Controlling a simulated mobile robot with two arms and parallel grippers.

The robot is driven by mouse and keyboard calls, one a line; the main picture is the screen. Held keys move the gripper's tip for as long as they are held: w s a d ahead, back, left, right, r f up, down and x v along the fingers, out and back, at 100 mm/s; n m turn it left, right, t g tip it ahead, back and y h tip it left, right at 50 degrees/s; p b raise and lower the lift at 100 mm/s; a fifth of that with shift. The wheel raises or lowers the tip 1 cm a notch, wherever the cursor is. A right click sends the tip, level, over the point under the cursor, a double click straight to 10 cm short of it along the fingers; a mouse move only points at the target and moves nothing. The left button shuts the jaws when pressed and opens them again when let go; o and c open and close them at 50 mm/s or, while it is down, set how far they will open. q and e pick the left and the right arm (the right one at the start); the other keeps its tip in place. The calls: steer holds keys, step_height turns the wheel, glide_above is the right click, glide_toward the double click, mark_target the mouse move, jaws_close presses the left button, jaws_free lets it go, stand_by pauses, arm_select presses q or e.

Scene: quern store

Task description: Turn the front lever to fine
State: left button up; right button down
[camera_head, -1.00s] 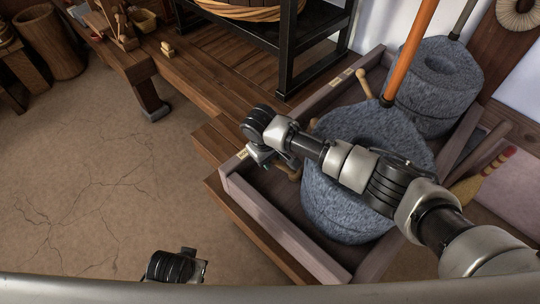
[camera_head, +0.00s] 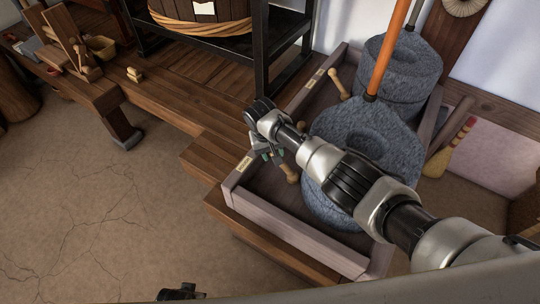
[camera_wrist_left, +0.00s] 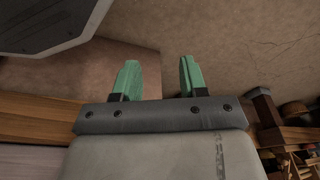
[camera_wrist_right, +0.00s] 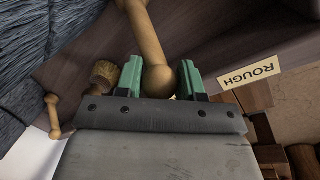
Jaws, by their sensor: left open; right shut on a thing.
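The front lever is a pale wooden peg with a rounded end (camera_head: 289,173), sticking out beside the front millstone (camera_head: 350,135). My right gripper (camera_head: 274,155) is at its outer end. In the right wrist view the lever (camera_wrist_right: 146,38) runs up from between the green fingers (camera_wrist_right: 161,80), which are shut on its knob. A "ROUGH" label (camera_wrist_right: 250,72) is on the wooden rim to the right of the knob. No "fine" label is readable. My left gripper (camera_wrist_left: 158,78) is open and empty over the floor; only part of its arm shows at the head view's bottom edge.
A wooden trough (camera_head: 290,222) surrounds the front stone and a rear millstone (camera_head: 401,70). A rear wooden lever (camera_head: 337,83) and an orange pole (camera_head: 388,50) stand close by. A black rack (camera_head: 262,60) is behind. The floor at left is clear.

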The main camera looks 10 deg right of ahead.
arm_select(q)
steer(key=shift+w+r+b, duration=0.2)
steer(key=shift+w+r, duration=0.15)
steer(key=shift+r, duration=0.3)
steer(key=shift+w+r+b, duration=0.15)
steer(key=shift+w+r, duration=0.15)
steer(key=shift+r, duration=0.35)
arm_select(e)
steer(key=shift+w+d+m, duration=0.35)
steer(key=shift+w+m, duration=0.2)
steer(key=shift+m, duration=0.55)
steer(key=c, duration=0.7)
jaws_free()
steer(key=shift+w, duration=0.1)
arm_select(q)
steer(key=shift+r, duration=0.1)
arm_select(e)
steer(key=shift+r, duration=0.15)
